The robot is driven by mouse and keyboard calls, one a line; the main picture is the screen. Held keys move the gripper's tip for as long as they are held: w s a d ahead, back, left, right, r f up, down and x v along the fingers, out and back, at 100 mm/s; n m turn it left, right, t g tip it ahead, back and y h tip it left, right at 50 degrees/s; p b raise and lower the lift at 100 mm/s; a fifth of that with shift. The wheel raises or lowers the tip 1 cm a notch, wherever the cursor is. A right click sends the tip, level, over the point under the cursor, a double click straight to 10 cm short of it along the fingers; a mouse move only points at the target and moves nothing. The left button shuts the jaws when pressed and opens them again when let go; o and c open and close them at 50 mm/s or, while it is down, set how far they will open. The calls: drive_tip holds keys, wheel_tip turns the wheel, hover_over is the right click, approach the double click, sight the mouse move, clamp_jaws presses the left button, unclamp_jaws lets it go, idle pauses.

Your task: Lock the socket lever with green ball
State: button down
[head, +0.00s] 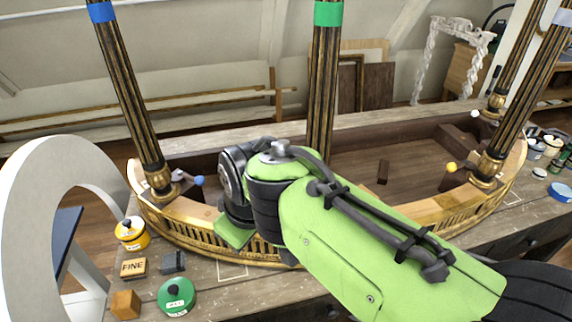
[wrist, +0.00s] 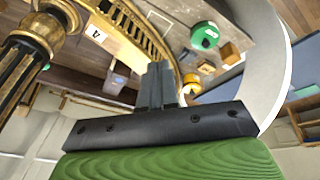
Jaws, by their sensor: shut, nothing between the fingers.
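The upturned gilt console (head: 185,226) stands with its legs pointing up. The middle leg (head: 325,80) carries a green band; its socket and any lever with a green ball are hidden behind my arm in the head view. A blue ball lever (head: 199,180) shows at the left leg, a yellow ball lever (head: 451,167) at the right, and a white one (head: 475,113) behind it. My gripper (wrist: 158,88) is shut and empty in the wrist view, near the console's gilt rail (wrist: 145,35). Its fingertips are hidden in the head view.
A gilt leg (wrist: 22,65) stands close at left in the wrist view. A green tin (head: 176,297), yellow tin (head: 132,233), FINE block (head: 133,267) and orange block (head: 125,304) sit on the bench at front left. A white arch (head: 35,190) rises beside them.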

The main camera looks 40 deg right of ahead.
drive_tip(key=w+d+f+n+g+h+p, duration=0.2)
drive_tip(key=w+d+n, duration=0.4)
drive_tip(key=w+d, duration=0.3)
drive_tip(key=w+d+f+n+g+h+p, duration=0.3)
drive_tip(key=w+d+n+g+h, duration=0.2)
drive_tip(key=w+d, duration=0.4)
drive_tip(key=w+n+h, duration=0.1)
drive_tip(key=w+h, duration=0.1)
drive_tip(key=shift+w+d+p, duration=0.35)
drive_tip(key=shift+p, duration=0.05)
drive_tip(key=shift+f, duration=0.15)
drive_tip(key=d+r+x, duration=0.1)
drive_tip(key=x, duration=1.2)
drive_tip(key=shift+s+d+r+b, duration=0.2)
drive_tip(key=shift+s+d+b, duration=0.1)
drive_tip(key=shift+d+b, duration=0.05)
drive_tip(key=shift+d+r+g+p, duration=0.1)
drive_tip(key=shift+d+g+p, duration=0.2)
drive_tip(key=shift+p, duration=0.2)
